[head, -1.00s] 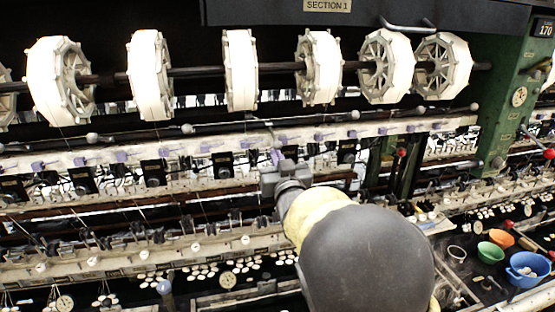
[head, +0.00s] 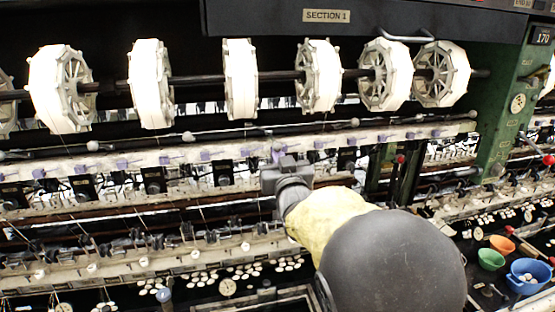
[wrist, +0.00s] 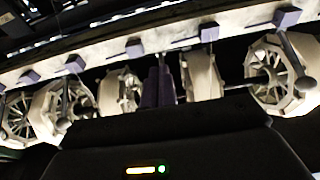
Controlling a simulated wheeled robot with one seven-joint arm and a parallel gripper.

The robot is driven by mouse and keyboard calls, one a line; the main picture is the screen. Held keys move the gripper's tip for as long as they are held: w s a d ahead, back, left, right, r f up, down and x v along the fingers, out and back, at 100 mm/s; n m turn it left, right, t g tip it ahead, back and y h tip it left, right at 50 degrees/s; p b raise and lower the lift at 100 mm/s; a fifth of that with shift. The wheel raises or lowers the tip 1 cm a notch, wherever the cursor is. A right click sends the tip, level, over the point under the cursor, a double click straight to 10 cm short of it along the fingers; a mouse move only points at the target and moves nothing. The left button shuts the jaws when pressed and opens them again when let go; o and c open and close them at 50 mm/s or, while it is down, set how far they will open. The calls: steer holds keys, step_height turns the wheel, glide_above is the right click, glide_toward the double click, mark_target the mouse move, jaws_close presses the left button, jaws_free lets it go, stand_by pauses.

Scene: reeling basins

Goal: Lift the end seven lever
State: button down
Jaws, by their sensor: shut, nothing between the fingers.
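My gripper (head: 279,156) is in front of the pale rail below the white reels, near the middle of the head view. In the wrist view its two dark purple fingers (wrist: 159,87) stand side by side, shut and empty. Several levers with grey ball ends lie along the rail, among them one left of the gripper (head: 188,136) and one right of it (head: 353,122). Ball-ended levers also show at the left (wrist: 64,122) and right (wrist: 305,82) of the wrist view. No readable label shows which one is end seven. My arm hides part of the lower machine.
White reels (head: 240,80) hang on a dark shaft above the rail. Small purple blocks (head: 205,155) and black boxes line the rail. A green post (head: 510,110) stands at right, near a red-knobbed lever (head: 400,158). Green (head: 491,260) and blue (head: 528,275) bowls sit at lower right.

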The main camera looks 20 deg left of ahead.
steer(key=shift+r, duration=0.1)
steer(key=shift+w+r+p, duration=0.1)
steer(key=shift+r+p, duration=0.2)
steer(key=shift+r, duration=0.55)
steer(key=shift+f+b, duration=0.8)
steer(key=shift+b, duration=0.25)
steer(key=b+v, duration=0.9)
steer(key=v, duration=0.6)
steer(key=shift+s+d+b, duration=0.25)
steer(key=shift+s+b, duration=0.05)
steer(key=shift+s, duration=0.05)
steer(key=shift+f, duration=0.1)
stand_by(1.2)
